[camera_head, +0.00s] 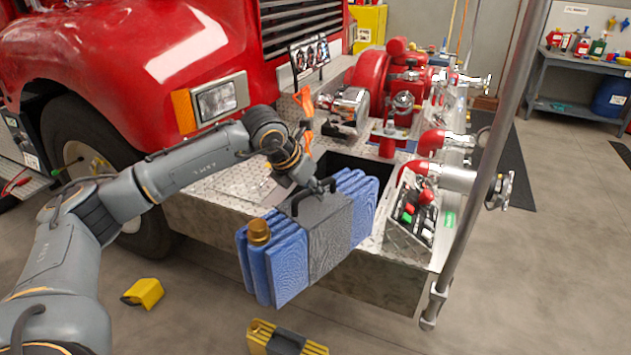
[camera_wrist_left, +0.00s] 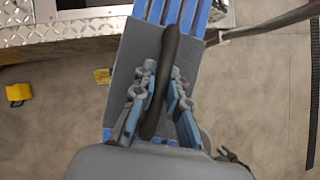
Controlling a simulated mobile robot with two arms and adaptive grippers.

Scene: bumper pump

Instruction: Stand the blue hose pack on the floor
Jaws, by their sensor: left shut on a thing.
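The blue hose pack (camera_head: 277,267) is a folded blue hose with a grey wrap, a black handle and a brass coupling. In the head view it hangs upright, in front of the truck's metal bumper. My left gripper (camera_head: 325,187) is at the top of the pack, shut on its black handle. In the left wrist view the fingers of my left gripper (camera_wrist_left: 158,105) sit on both sides of the dark handle, with the grey wrap and blue hose folds (camera_wrist_left: 172,12) behind. My right gripper is not in view. The pack hides part of the bumper.
The diamond-plate bumper (camera_head: 205,215) has an open compartment, red pump fittings (camera_head: 372,80) and a control panel (camera_head: 411,215). A grey pole (camera_head: 490,180) stands at right. A yellow chock (camera_head: 144,292) and a yellow-black object (camera_head: 285,340) lie on the floor. Bare floor (camera_head: 195,310) lies between them.

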